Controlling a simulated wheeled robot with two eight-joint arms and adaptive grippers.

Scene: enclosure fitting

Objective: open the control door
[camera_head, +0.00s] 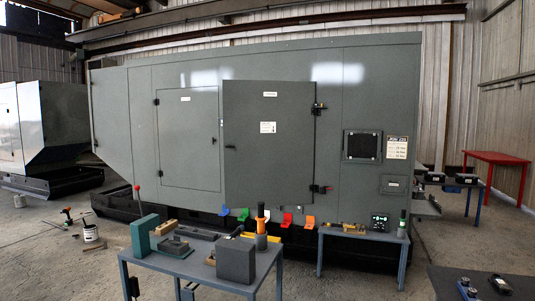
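A large grey-green enclosure (385,68) fills the middle of the head view. Another door panel (187,155) to the left lies flat in the enclosure. The labels are too small to read, so I cannot tell which is the control door. Neither gripper shows.
A grey-blue workbench (205,271) with a green tool and grey blocks stands in front. A smaller table (350,232) stands right of it. Coloured pieces (287,219) line the enclosure's base. A dark tabletop (450,280) is at bottom right. A red table (505,157) stands far right.

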